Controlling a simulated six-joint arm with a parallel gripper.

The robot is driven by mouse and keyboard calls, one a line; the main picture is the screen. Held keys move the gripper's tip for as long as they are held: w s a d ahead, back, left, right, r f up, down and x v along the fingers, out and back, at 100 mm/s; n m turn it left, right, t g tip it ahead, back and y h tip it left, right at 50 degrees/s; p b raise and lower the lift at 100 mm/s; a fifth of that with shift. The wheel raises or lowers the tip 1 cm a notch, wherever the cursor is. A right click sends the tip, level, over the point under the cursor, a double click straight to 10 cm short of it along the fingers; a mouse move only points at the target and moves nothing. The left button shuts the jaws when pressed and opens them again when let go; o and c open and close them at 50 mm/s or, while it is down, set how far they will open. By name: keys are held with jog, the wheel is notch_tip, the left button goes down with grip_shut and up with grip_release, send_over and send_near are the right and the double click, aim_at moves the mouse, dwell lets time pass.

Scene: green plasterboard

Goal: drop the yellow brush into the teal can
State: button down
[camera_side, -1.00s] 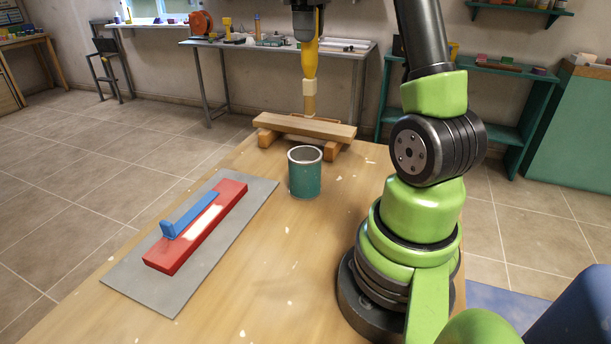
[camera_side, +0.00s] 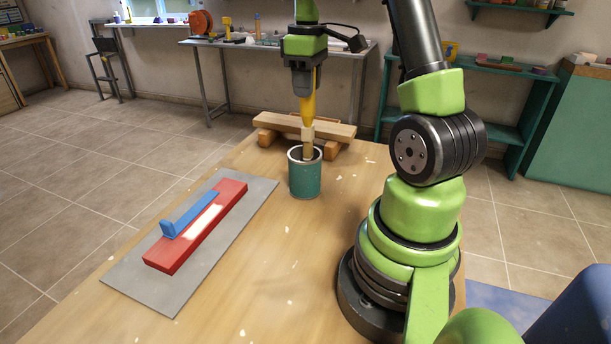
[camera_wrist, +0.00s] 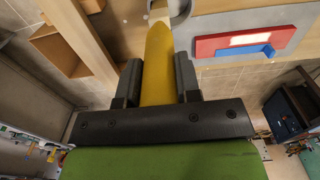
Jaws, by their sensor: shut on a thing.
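The yellow brush (camera_side: 308,112) hangs upright, bristles down, from my gripper (camera_side: 304,84). My gripper is shut on its yellow handle. The brush's pale lower end (camera_side: 308,150) is at the mouth of the teal can (camera_side: 305,179), and its tip is inside the rim. The can stands upright on the wooden table.
A wooden plank on blocks (camera_side: 305,127) stands just behind the can. At the left, a red block with a blue piece (camera_side: 195,228) lies on a grey sheet (camera_side: 135,284). The table front is clear.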

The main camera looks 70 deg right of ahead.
jog(key=shift+f, duration=0.2)
jog(key=c, duration=0.7)
grip_release()
jog(key=shift+c, duration=0.2)
notch_tip(320, 180, up, 10)
